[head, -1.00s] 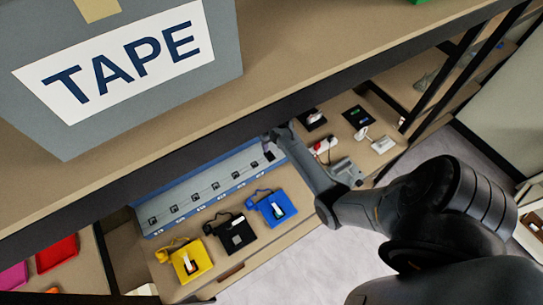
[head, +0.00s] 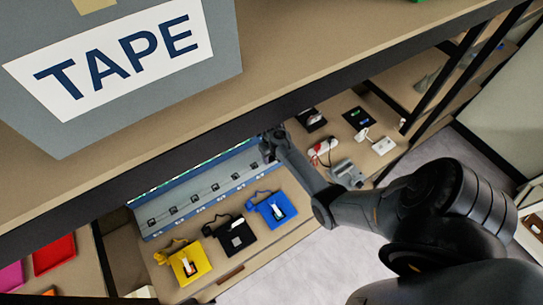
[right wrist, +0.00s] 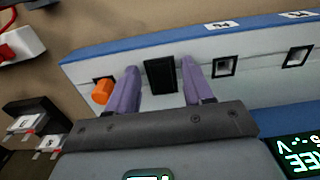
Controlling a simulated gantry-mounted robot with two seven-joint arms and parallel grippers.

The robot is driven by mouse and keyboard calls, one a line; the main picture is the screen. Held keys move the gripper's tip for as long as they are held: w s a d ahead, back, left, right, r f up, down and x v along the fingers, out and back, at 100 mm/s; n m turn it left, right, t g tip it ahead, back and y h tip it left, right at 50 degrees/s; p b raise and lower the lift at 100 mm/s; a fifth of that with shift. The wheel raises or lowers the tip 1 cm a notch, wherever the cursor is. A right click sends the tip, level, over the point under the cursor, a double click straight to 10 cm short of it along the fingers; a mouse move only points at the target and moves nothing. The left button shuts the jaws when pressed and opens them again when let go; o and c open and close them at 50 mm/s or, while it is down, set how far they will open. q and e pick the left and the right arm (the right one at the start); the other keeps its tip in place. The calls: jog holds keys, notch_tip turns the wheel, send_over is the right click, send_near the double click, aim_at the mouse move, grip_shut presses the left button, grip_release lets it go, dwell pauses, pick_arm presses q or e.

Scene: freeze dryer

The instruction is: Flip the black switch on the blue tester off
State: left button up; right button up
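The blue tester (head: 205,193) is a long grey panel with blue edges, lying under the shelf in the head view. In the right wrist view its face (right wrist: 258,68) carries a black switch (right wrist: 160,75), an orange knob (right wrist: 102,91) and square sockets. My right gripper (head: 268,152) is at the panel's right end in the head view. In the right wrist view my right gripper (right wrist: 163,90) is open, its purple fingers on either side of the black switch with gaps showing. Finger contact and depth are unclear. My left gripper is out of view.
Blue (head: 277,210), black (head: 237,237) and yellow (head: 190,262) handset-like units stand in front of the panel. A shelf with a grey TAPE box (head: 120,65) overhangs it. A red and white item (head: 322,148) and a grey device (head: 347,172) lie to the right.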

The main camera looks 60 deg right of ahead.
grip_shut()
jog(key=shift+w+d+g+y, duration=0.1)
jog(key=shift+w+g+y, duration=0.15)
jog(key=shift+g, duration=0.25)
jog(key=shift+w+d+g+y+b, duration=0.15)
jog(key=shift+g+y+b, duration=0.25)
jog(key=shift+g, duration=0.2)
jog(key=shift+r, duration=0.1)
grip_release()
jog(key=shift+r, duration=0.2)
